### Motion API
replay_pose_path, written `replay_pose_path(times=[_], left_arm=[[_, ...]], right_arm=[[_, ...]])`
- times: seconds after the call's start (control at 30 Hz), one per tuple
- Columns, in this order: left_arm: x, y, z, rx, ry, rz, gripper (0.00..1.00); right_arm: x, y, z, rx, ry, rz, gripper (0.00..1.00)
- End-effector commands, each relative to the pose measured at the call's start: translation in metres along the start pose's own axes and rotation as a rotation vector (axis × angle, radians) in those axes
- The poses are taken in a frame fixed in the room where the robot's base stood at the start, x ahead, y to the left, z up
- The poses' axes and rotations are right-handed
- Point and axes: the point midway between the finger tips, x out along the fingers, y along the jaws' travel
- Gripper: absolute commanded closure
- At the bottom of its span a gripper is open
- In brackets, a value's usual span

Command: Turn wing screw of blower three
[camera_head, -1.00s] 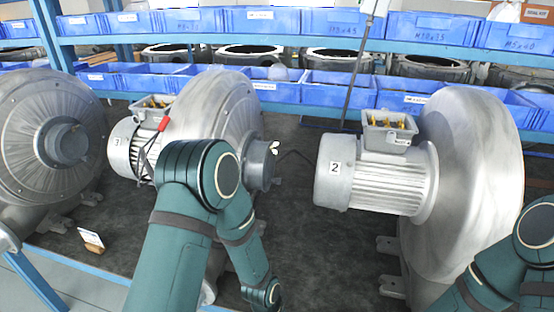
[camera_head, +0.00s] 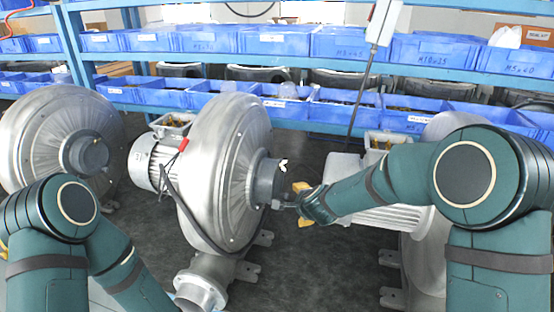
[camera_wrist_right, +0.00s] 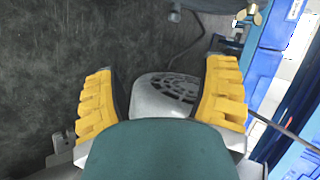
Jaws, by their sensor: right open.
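Blower three (camera_head: 222,150) stands in the middle of the bench, with a "3" on its motor (camera_head: 143,168). A pale wing screw (camera_head: 283,165) sits on the grey round port at its right side. My right gripper (camera_head: 302,206) has yellow fingers and is just right of and below the port, apart from the wing screw. In the right wrist view the gripper (camera_wrist_right: 161,95) is open and empty, with a motor's fan grille beyond its fingers.
Another blower (camera_head: 60,140) stands at the left. Blower two's motor (camera_head: 343,168) is at the right, largely covered by my right arm. Shelves of blue bins (camera_head: 430,55) line the back. A black cable hangs over blower three. Dark bench surface is free between the blowers.

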Motion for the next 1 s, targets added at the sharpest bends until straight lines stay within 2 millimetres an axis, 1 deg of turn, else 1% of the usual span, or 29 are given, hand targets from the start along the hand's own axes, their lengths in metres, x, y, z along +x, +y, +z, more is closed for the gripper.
replay_pose_path(times=[0.03, 0.1, 0.2, 0.23, 0.33, 0.47, 0.8, 1.0], left_arm=[[-0.007, 0.002, -0.001, -0.001, 0.001, 0.000, 0.28], [-0.011, 0.003, -0.002, -0.001, 0.002, 0.000, 0.28], [-0.013, 0.004, -0.003, -0.001, 0.003, 0.001, 0.28], [-0.013, 0.004, -0.003, -0.001, 0.003, 0.001, 0.28], [-0.013, 0.004, -0.003, -0.001, 0.003, 0.001, 0.28], [-0.011, 0.004, -0.003, -0.001, 0.003, 0.001, 0.28], [-0.015, 0.005, -0.003, -0.001, 0.003, 0.001, 0.28], [-0.021, 0.006, -0.004, -0.001, 0.003, 0.002, 0.28]], right_arm=[[-0.013, -0.038, 0.003, 0.080, 0.001, -0.051, 0.28], [-0.025, -0.070, 0.005, 0.177, -0.002, -0.098, 0.28], [-0.036, -0.096, 0.006, 0.263, -0.009, -0.138, 0.28], [-0.037, -0.100, 0.006, 0.277, -0.010, -0.144, 0.28], [-0.035, -0.105, 0.007, 0.296, -0.012, -0.150, 0.28], [-0.020, -0.106, 0.007, 0.295, -0.012, -0.148, 0.28], [0.041, -0.115, 0.006, 0.292, -0.012, -0.147, 0.28], [0.072, -0.119, 0.006, 0.290, -0.012, -0.147, 0.28]])
